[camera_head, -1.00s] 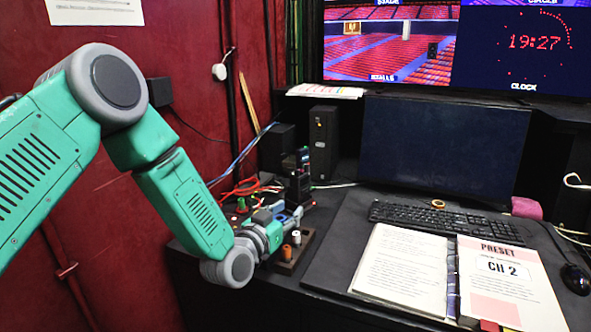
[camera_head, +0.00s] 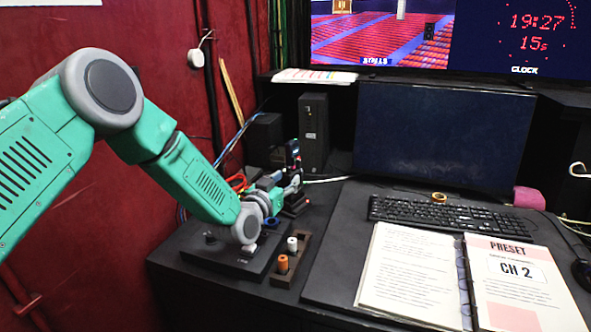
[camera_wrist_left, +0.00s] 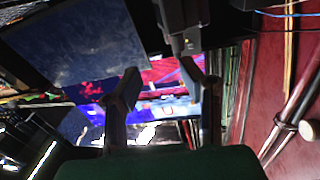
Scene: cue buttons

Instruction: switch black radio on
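The black radio (camera_head: 293,158) stands upright, with a small lit display, on the desk's left part in the head view. My left gripper (camera_head: 290,187) is close beside its lower part; I cannot tell whether they touch. In the left wrist view, which looks upside down, a dark upright shape that seems to be the radio (camera_wrist_left: 184,22) comes down from the top. The two fingers of my left gripper (camera_wrist_left: 163,85) are spread there with nothing gripped between them. The radio's lower part is partly hidden by the gripper. My right gripper is not in view.
A wooden block with a white knob (camera_head: 292,244) and an orange knob (camera_head: 283,263) sits below the gripper. A black panel (camera_head: 205,250) lies under the forearm. A black speaker (camera_head: 314,132), monitor (camera_head: 440,135), keyboard (camera_head: 450,213) and open binder (camera_head: 408,272) are to the right.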

